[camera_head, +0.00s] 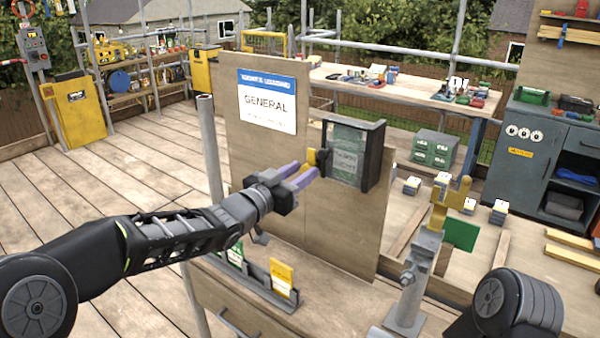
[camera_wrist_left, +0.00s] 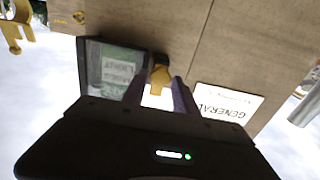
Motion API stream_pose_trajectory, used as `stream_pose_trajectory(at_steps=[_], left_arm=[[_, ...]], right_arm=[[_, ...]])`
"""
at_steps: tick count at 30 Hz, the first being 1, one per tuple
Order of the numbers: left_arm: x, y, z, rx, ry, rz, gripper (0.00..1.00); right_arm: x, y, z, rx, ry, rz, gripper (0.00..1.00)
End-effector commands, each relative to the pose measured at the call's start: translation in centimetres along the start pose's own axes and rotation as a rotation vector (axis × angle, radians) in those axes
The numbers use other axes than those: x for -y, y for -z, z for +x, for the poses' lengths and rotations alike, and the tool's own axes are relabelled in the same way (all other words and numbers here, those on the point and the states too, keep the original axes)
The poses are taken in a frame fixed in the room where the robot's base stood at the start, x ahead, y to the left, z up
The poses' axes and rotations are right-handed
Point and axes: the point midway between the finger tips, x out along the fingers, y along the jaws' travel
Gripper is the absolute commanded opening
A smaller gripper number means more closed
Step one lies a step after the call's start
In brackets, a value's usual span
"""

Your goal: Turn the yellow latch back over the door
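The box (camera_head: 371,160) with a dark frame and a clear greenish door (camera_head: 347,152) is fixed to the upright wooden board. The yellow latch (camera_head: 311,157) with a black knob shows beside the door's left edge, not across the door. My left gripper (camera_head: 308,171) points at the latch, its two purple fingers apart. In the left wrist view the latch (camera_wrist_left: 160,80) shows in the gap between the fingertips (camera_wrist_left: 157,88), and the door (camera_wrist_left: 115,67) is left of it. I cannot tell whether the fingers touch the latch. My right gripper is out of view.
A white and blue GENERAL sign (camera_head: 267,101) is on the board left of the box. A grey post with a yellow top (camera_head: 437,205) stands to the right. A rack with cards (camera_head: 281,278) lies below the left gripper. A workbench (camera_head: 320,75) stands behind.

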Motion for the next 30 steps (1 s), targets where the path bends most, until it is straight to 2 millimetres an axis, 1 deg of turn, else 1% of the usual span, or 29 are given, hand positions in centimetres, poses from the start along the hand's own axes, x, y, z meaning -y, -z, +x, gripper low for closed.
stream_pose_trajectory(at_steps=[1,2,12,23,30], left_arm=[[0.0,0.0,0.0,0.0,0.0,0.0,0.3],[0.0,0.0,0.0,0.0,0.0,0.0,0.27],[0.0,0.0,0.0,0.0,0.0,0.0,0.0],[0.0,-0.1,0.0,0.0,0.0,0.008,0.0],[0.0,-0.2,0.0,-0.001,0.001,0.069,0.0]], right_arm=[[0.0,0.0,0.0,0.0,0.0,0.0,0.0],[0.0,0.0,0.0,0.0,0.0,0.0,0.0],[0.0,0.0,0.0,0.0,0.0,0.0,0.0],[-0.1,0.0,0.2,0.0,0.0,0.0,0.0],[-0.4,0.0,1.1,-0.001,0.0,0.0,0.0]])
